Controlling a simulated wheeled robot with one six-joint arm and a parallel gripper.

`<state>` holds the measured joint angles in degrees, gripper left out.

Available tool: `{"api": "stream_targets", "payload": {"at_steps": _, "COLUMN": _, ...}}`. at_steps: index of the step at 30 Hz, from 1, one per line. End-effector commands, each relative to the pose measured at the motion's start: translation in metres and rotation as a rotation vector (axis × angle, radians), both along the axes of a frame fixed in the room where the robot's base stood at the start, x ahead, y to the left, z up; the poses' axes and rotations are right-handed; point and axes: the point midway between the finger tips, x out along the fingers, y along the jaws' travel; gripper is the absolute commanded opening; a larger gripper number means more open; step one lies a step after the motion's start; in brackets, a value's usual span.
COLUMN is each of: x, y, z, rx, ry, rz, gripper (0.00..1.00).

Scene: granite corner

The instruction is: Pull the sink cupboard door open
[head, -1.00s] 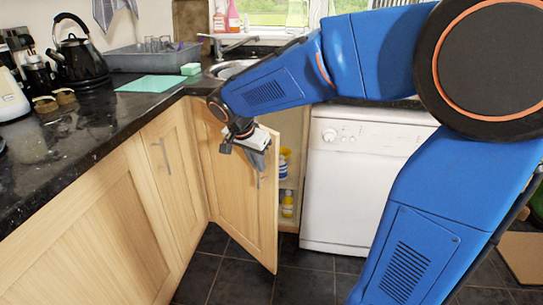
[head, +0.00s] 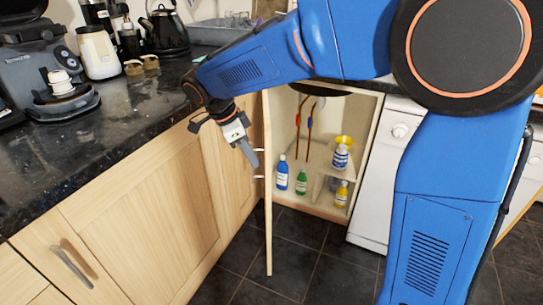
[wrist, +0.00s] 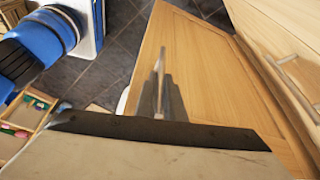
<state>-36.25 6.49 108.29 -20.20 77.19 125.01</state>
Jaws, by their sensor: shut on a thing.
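The sink cupboard door (head: 268,225) is light wood and stands swung well out from the cupboard, seen nearly edge-on in the head view. My gripper (head: 254,163) is on its outer face, shut on the metal bar handle (head: 259,177). In the wrist view the gripper fingers (wrist: 164,97) close around the handle (wrist: 159,66), with the door's wood panel (wrist: 205,60) behind. The cupboard interior (head: 318,150) is in plain view, with a blue bottle (head: 282,173), a green bottle (head: 301,182) and yellow-topped containers inside.
A white appliance (head: 392,165) stands right of the cupboard. Wooden cupboard fronts (head: 145,215) and a dark granite worktop (head: 110,130) run along the left, close to my gripper. A coffee machine (head: 40,70) and a kettle (head: 165,32) stand on the worktop. The dark tiled floor (head: 310,250) is clear.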

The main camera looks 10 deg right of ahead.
Motion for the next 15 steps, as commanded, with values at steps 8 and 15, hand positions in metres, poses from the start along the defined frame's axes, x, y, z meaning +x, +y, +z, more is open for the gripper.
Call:
{"api": "stream_targets", "payload": {"at_steps": 8, "x": 0.007, "y": 0.03, "z": 0.0, "rx": 0.0, "ry": 0.001, "rz": 0.003, "gripper": 0.0}}
{"api": "stream_targets", "payload": {"at_steps": 15, "x": 0.008, "y": 0.035, "z": 0.0, "rx": 0.001, "ry": 0.0, "rz": 0.003, "gripper": 0.0}}
